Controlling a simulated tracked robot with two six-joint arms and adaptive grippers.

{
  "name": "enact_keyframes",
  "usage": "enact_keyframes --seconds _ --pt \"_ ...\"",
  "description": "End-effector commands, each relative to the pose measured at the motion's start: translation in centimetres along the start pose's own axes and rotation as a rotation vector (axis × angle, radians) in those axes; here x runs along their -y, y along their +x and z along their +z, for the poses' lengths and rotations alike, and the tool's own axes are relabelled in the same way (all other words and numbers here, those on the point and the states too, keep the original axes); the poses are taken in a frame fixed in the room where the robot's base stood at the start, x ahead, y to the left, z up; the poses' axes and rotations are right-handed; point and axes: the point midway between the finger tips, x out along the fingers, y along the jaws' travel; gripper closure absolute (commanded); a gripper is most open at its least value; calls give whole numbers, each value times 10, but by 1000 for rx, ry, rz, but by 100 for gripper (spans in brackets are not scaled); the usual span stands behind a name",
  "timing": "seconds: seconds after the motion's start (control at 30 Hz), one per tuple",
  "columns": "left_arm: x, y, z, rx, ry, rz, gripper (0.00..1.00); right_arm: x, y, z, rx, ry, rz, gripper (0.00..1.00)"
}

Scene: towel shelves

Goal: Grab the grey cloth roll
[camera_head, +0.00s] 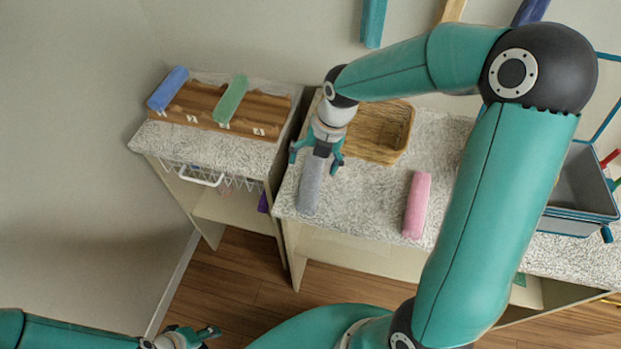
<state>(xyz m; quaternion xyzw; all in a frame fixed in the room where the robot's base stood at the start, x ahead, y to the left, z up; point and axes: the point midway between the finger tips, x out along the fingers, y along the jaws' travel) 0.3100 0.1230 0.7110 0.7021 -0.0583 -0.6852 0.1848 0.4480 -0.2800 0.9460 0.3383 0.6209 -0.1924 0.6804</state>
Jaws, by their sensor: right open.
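The grey cloth roll (311,190) lies on the speckled counter near its left front corner, its length running from front to back. My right gripper (317,158) is open over the roll's far end, with a finger on either side of it. The picture does not show whether the fingers touch the roll. The roll's far end is partly hidden under the gripper. My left gripper (198,337) is low at the bottom edge, far from the roll and partly cut off; its opening is unclear.
A pink roll (417,205) lies right of the grey one. A wicker basket (400,150) stands behind. A wooden rack (190,104) on the left shelf holds a blue roll (167,89) and a green roll (231,100). A grey crate (582,185) stands at right.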

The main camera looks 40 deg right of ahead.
Motion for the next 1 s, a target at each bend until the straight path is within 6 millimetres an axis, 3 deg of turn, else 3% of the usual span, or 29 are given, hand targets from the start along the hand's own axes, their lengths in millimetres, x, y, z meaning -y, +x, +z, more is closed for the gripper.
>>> enact_keyframes --seconds 0.3,0.63,1.0 --pt "-3 -9 0 0 0 0 60 7 40 -10 -5 0 -2 16" --pt "-3 -9 0 0 0 0 60 6 47 -9 -1 -1 0 18" --pt "-3 -9 0 0 0 0 60 6 47 -9 -1 -1 1 79"
